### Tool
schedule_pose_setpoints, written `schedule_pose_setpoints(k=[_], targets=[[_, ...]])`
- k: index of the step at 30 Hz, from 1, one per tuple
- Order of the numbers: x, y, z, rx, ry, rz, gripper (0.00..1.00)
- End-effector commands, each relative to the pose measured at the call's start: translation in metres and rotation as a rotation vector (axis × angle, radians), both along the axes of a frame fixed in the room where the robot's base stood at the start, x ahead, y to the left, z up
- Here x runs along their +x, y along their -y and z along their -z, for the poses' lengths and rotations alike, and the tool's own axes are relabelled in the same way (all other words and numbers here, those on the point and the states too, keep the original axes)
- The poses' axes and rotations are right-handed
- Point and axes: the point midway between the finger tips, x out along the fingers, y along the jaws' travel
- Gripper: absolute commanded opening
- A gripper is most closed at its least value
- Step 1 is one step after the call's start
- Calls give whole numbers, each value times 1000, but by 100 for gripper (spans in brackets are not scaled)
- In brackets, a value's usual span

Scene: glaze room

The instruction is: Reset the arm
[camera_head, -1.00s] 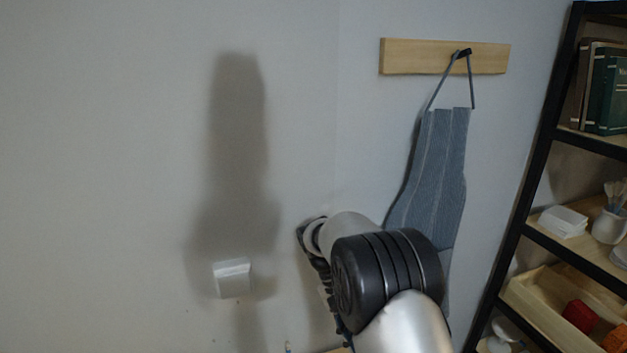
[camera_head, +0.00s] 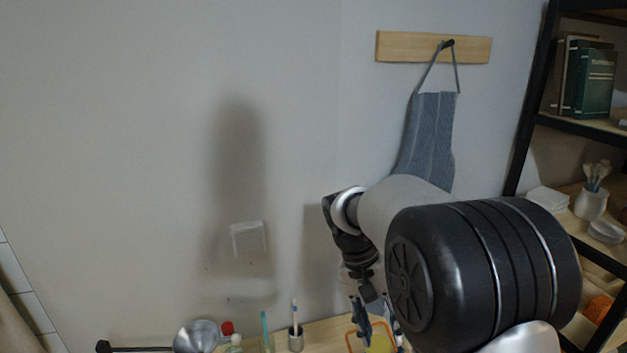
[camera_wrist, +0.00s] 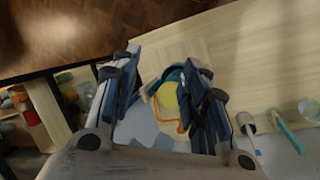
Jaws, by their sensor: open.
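My arm reaches in from the lower right in the head view. My gripper (camera_head: 375,318) points down over the table at the bottom of the picture. In the wrist view my gripper (camera_wrist: 163,68) has its two dark blue-grey fingers apart, with nothing held between them. Beyond the fingers, a yellow round thing (camera_wrist: 168,97) and an orange-rimmed item (camera_wrist: 182,125) show on the pale wooden table (camera_wrist: 245,60). The exact height of the fingertips above the table is hard to tell.
On the table stand a cup with a brush (camera_head: 296,340), a teal tool (camera_head: 265,325), a red-capped bottle (camera_head: 228,328) and a metal bowl (camera_head: 197,334). An apron (camera_head: 428,140) hangs on the wall. A black-framed shelf (camera_head: 530,110) stands at right. The left wall is mostly clear.

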Motion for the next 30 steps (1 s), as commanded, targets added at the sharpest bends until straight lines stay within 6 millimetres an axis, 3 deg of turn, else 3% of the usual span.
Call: schedule_pose_setpoints(k=[6,12,21,25,30], targets=[[-53,9,-29,109,133,-70,41],[-113,14,-38,193,277,-153,41],[-195,13,-10,259,498,-275,41],[-215,11,4,266,565,-313,41],[-225,11,13,267,603,-334,41]])
